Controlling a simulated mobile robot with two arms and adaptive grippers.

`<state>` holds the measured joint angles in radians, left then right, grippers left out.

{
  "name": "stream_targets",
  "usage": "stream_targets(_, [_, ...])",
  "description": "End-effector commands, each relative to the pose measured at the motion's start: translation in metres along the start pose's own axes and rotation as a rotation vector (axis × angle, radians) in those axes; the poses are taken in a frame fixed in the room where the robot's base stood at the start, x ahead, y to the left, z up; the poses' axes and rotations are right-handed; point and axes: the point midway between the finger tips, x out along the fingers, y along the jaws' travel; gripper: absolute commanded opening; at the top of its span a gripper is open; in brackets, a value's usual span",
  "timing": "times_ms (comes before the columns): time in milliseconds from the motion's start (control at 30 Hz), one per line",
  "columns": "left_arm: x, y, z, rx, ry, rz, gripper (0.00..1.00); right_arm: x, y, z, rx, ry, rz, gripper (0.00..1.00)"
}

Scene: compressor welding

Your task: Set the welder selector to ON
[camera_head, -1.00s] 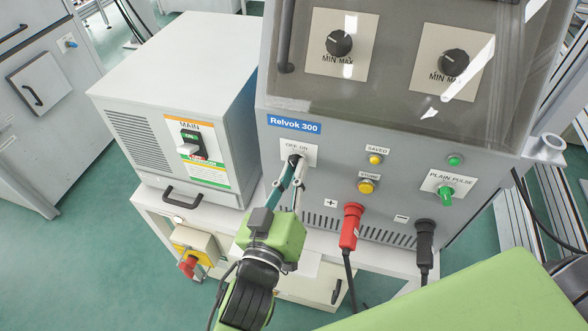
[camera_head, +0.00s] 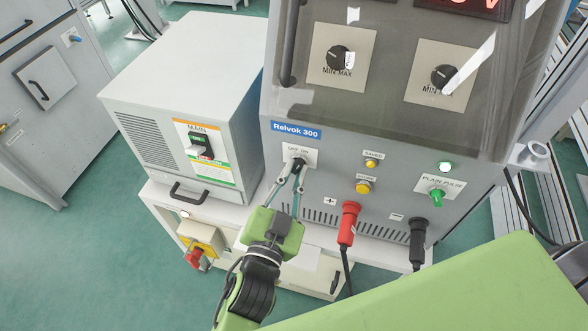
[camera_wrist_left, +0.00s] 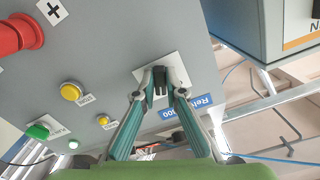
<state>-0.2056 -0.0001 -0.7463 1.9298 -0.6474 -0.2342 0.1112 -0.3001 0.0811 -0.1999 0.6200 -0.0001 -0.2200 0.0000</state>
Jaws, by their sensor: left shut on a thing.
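The welder is the grey Relvok 300 unit (camera_head: 320,180). Its black selector knob (camera_head: 299,160) sits on a white plate marked OFF and ON, below the blue label. My left gripper (camera_head: 298,169) reaches up to it from below, shut on the knob with one finger on each side. In the left wrist view, the two fingertips flank the black knob (camera_wrist_left: 160,77) at the plate. The fingers partly cover the knob, so its exact pointing is hard to read. A green lamp (camera_head: 444,167) glows on the welder, and red display characters (camera_head: 486,4) are lit. My right gripper is not in view.
Red (camera_head: 348,222) and black (camera_head: 417,240) cable plugs stick out to the right of my left gripper. A MAIN switch box (camera_head: 170,90) stands at left. A red emergency knob (camera_head: 194,257) is on the cart below.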

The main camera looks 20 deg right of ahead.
Motion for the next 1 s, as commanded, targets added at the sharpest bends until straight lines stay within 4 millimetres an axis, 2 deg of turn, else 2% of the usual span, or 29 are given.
stream_targets(300, [0.0002, -0.0011, -0.0017, 0.12, 0.003, -0.001, 0.0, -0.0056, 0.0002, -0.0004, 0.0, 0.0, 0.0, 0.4])
stream_targets(833, [0.0003, -0.0011, -0.0018, 0.142, 0.004, -0.001, 0.0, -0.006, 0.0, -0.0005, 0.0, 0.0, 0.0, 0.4])
stream_targets(900, [0.0003, -0.0011, -0.0018, 0.142, 0.004, -0.001, 0.24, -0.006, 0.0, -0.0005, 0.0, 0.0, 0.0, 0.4])
stream_targets(933, [0.0003, -0.001, -0.0017, 0.142, 0.004, -0.001, 0.28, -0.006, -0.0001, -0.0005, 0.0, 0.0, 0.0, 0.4])
stream_targets(1000, [0.0003, -0.0009, -0.0015, 0.141, 0.003, -0.001, 0.28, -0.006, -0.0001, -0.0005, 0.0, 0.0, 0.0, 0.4])
